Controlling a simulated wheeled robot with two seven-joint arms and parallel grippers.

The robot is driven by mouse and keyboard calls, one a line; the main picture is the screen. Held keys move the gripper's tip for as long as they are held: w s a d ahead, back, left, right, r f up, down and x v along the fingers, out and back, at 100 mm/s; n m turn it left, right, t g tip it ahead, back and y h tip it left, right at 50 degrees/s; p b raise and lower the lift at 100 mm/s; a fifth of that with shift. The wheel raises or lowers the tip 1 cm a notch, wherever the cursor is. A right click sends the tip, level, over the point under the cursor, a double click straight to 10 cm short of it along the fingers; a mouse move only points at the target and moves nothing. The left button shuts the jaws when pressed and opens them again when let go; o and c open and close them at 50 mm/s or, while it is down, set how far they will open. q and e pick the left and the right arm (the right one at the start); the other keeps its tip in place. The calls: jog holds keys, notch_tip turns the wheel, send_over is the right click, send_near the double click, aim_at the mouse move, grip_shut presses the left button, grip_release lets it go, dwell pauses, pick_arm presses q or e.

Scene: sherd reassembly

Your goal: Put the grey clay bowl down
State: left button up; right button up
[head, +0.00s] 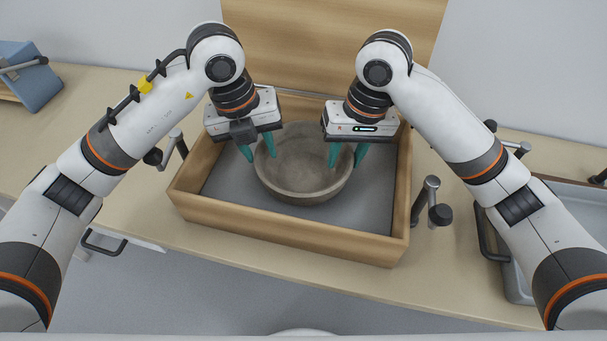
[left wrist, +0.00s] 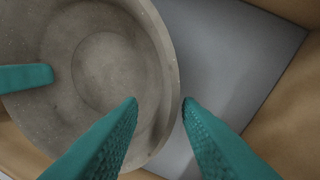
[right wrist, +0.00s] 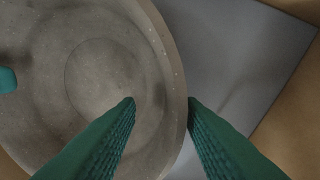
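The grey clay bowl (head: 303,180) is upright inside a wooden box, with its rim unbroken where I can see it. My left gripper (head: 257,152) has its teal fingers astride the bowl's left rim, one inside and one outside. My right gripper (head: 347,157) straddles the right rim in the same way. In the left wrist view the bowl (left wrist: 100,65) shows a gap between its rim and the inner finger. In the right wrist view the outer finger lies close against the rim of the bowl (right wrist: 100,75). Both grippers look open. The bowl's underside is hidden.
The wooden box (head: 285,231) has a grey floor and low walls around the bowl, with a tall wooden panel (head: 310,45) behind. A blue object (head: 32,80) stands at the far left of the table. A grey tray (head: 575,192) lies at the right.

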pick_arm(q)
jog(key=shift+s+f, duration=0.2)
jog(key=shift+f, duration=0.55)
pick_arm(e)
jog(key=shift+f, duration=0.15)
pick_arm(q)
jog(key=shift+a+r, duration=0.1)
jog(key=shift+r, duration=0.4)
pick_arm(e)
jog(key=shift+w, duration=0.1)
pick_arm(q)
jog(key=r, duration=0.3)
jog(key=shift+w+a+r, duration=0.4)
pick_arm(e)
jog(key=shift+w+a+f, duration=0.15)
jog(key=shift+w+a, duration=0.1)
jog(key=shift+w, duration=0.25)
jog(key=shift+s+d+r, duration=0.15)
jog(key=shift+s+r, duration=0.05)
jog(key=shift+s, duration=0.05)
jog(key=shift+w+r, duration=0.1)
pick_arm(q)
jog(key=r, duration=0.4)
jog(key=shift+s+a+r, duration=0.15)
jog(key=shift+s+r, duration=0.1)
jog(key=shift+s, duration=0.1)
pick_arm(e)
notch_tip(320, 180, up, 12)
jog(key=d, duration=0.2)
jog(key=shift+f, duration=0.2)
